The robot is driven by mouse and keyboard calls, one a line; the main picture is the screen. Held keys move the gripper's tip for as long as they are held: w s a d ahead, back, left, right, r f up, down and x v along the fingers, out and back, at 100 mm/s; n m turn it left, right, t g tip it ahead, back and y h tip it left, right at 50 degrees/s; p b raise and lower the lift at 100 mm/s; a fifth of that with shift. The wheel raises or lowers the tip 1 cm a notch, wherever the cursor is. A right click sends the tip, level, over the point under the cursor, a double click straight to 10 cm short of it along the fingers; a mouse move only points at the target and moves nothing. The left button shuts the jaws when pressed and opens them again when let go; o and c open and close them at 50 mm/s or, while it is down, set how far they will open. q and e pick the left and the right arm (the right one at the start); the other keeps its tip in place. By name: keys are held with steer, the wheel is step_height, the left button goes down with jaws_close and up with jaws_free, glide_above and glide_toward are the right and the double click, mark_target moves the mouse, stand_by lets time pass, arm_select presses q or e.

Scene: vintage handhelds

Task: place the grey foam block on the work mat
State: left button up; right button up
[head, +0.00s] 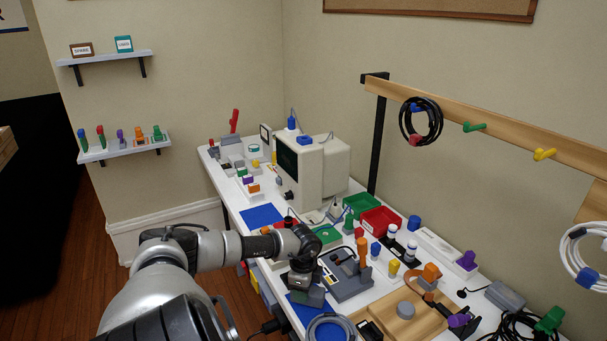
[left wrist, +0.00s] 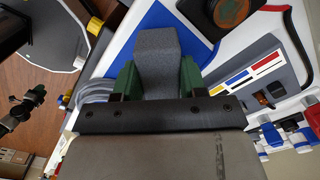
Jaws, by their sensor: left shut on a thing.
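The grey foam block (left wrist: 157,48) is between the green fingers of my left gripper (left wrist: 158,78) in the left wrist view. The gripper is shut on it. A blue mat (left wrist: 197,52) shows beyond and around the block; I cannot tell whether the block touches it. In the head view my left gripper (head: 306,293) points down over a blue mat (head: 300,314) near the table's front edge, and the block is hard to make out there. A second blue mat (head: 262,215) lies farther back on the table. My right gripper is not in view.
A grey tool station (head: 348,278) with an orange-handled tool (head: 362,252) stands just right of my gripper. A coiled grey cable (head: 330,326) lies at the front. A wooden board (head: 400,318), red bin (head: 378,220) and beige monitor (head: 300,175) crowd the table.

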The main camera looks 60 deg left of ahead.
arm_select(q)
steer(key=shift+f, duration=0.25)
steer(key=shift+f, duration=0.15)
steer(key=o, duration=0.9)
steer(key=shift+r, duration=0.3)
step_height(320, 180, up, 12)
steer(key=shift+b, duration=0.45)
steer(key=shift+f, duration=0.15)
